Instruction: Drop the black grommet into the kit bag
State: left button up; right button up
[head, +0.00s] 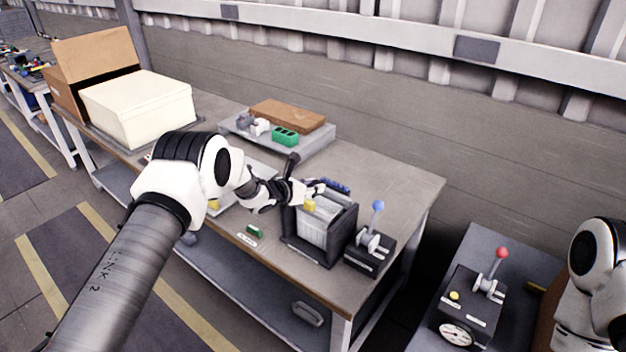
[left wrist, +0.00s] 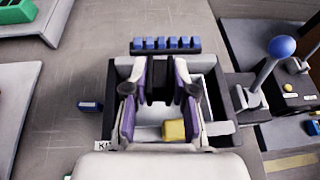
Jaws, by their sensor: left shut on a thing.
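My left gripper (head: 314,189) is over the kit bag (head: 313,232), a pale bag standing open in a black holder. In the left wrist view its fingers (left wrist: 159,84) point down at the bag's mouth, shut on a small dark thing, taken as the black grommet. The grommet's outline is hard to tell from the dark holder behind it. A yellow block (left wrist: 174,130) shows in the bag's opening, below the fingers. My right gripper is out of view.
A row of blue pieces (left wrist: 166,44) lines the holder's far side. A blue-knobbed lever box (head: 371,248) stands close to its right. A small green piece (head: 254,231) lies left of the holder. A grey tray (head: 322,137) with a green block (head: 285,136) is farther back.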

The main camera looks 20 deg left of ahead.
pick_arm(q)
jog(key=shift+w+f, duration=0.1)
jog(key=shift+f, duration=0.1)
jog(key=shift+s+a+r, duration=0.1)
jog(key=shift+s+r, duration=0.1)
jog(key=shift+s, duration=0.05)
jog(key=o, duration=0.9)
jog(key=shift+s+r, duration=0.1)
jog(key=shift+c, duration=0.2)
jog(key=shift+o, duration=0.8)
jog(key=shift+w, duration=0.2)
jog(key=v, duration=1.1)
jog(key=shift+s+a, duration=0.2)
jog(key=shift+s, duration=0.2)
